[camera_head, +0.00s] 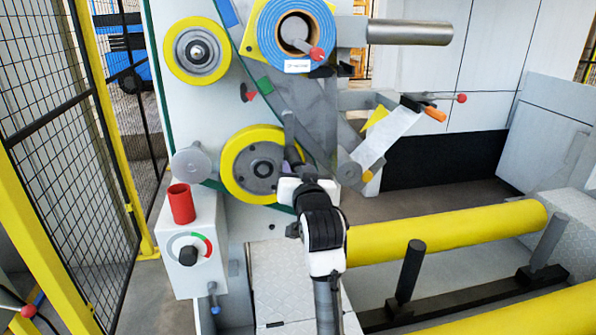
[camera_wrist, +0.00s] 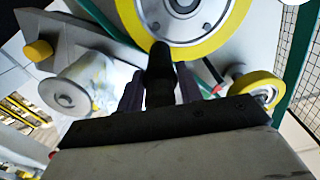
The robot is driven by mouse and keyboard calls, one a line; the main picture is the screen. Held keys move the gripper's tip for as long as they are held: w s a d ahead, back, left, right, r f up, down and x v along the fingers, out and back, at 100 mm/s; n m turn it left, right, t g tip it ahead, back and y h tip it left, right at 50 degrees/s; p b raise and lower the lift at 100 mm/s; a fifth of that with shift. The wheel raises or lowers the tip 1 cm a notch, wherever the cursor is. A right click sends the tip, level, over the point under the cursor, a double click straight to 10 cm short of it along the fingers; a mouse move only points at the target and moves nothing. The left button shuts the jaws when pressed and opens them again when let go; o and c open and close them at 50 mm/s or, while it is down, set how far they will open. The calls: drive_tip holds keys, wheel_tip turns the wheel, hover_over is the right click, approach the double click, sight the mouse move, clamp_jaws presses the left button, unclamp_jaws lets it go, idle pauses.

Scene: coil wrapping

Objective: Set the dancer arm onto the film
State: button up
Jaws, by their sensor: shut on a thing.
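My gripper (camera_head: 291,170) is at the lower yellow-rimmed wheel (camera_head: 253,164), in front of its right side. In the wrist view my gripper (camera_wrist: 160,92) has its two fingers shut on a dark rounded handle (camera_wrist: 160,66), which stands up between them in front of the wheel. A grey bar (camera_head: 288,128), which looks like the dancer arm, rises just above my gripper in the head view. I cannot tell whether it touches the film. The blue film roll (camera_head: 268,32) sits on its core at the top. The film's path below it is hard to make out.
A grey roller (camera_wrist: 84,84) is left of my gripper in the wrist view. A white angled arm with an orange handle (camera_head: 433,113) juts out at right. A control box (camera_head: 190,245) with a red cylinder (camera_head: 181,204) stands at left, beside a yellow-framed mesh fence (camera_head: 100,110).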

drive_tip(key=shift+d, duration=0.15)
clamp_jaws()
drive_tip(key=d+r+n+b, duration=0.2)
drive_tip(key=d+r+n, duration=0.2)
drive_tip(key=n, duration=0.6)
drive_tip(key=w+d+r+n+b, duration=0.1)
drive_tip(key=d+r+n+b, duration=0.1)
drive_tip(key=r+n, duration=0.4)
drive_tip(key=shift+w+d+r+n, duration=0.35)
drive_tip(key=shift+d+n, duration=0.5)
drive_tip(key=shift+n, duration=1.55)
drive_tip(key=shift+r, duration=0.15)
drive_tip(key=o, duration=1)
unclamp_jaws()
drive_tip(key=shift+s, duration=0.1)
